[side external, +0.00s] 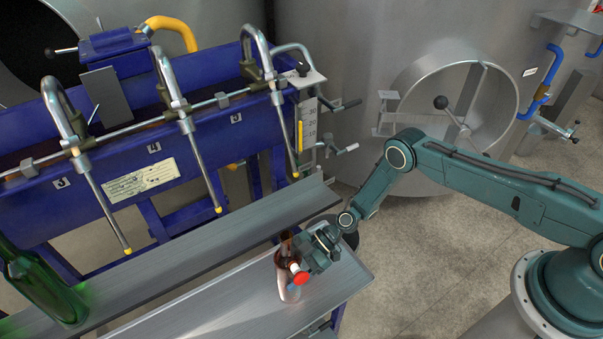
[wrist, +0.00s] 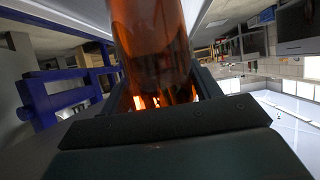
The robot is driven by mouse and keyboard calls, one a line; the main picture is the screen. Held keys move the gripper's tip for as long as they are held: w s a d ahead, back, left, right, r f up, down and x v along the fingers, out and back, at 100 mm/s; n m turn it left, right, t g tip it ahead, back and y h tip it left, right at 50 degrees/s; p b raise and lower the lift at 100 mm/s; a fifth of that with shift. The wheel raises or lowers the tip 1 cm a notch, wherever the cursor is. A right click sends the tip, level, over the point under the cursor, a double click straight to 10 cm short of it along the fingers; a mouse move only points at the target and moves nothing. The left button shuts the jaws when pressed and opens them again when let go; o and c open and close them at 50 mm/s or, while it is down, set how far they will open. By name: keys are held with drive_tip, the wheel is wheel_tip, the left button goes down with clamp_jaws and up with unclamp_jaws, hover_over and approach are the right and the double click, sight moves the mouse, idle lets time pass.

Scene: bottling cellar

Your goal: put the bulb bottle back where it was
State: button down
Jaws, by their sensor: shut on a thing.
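A brown glass bottle (side external: 287,243), which I take for the bulb bottle, is upright at the front metal shelf (side external: 225,310), near its right end. I cannot tell whether its base touches the shelf. My gripper (side external: 305,258) comes in from the right and is shut on the bottle's side, hiding part of it. A red round piece (side external: 301,278) shows in front of the bottle; I cannot tell what it belongs to. In the wrist view the amber bottle (wrist: 155,40) rises between my jaws, and its top is out of view.
A green bottle (side external: 45,285) stands at the far left on the rear metal shelf (side external: 190,250). Above is a blue filler (side external: 180,150) with several curved metal spouts (side external: 175,85) hanging down. A large steel tank (side external: 350,60) stands behind. The shelf left of the bottle looks clear.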

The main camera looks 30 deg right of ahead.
drive_tip(key=shift+w+f, duration=0.1)
idle(0.6)
drive_tip(key=shift+c, duration=2)
unclamp_jaws()
drive_tip(key=shift+o, duration=0.7)
drive_tip(key=shift+f, duration=0.1)
drive_tip(key=shift+d+f, duration=0.1)
drive_tip(key=shift+f, duration=0.05)
drive_tip(key=shift+d, duration=0.15)
drive_tip(key=d, duration=1.2)
drive_tip(key=shift+s+d, duration=0.3)
drive_tip(key=shift+s, duration=0.05)
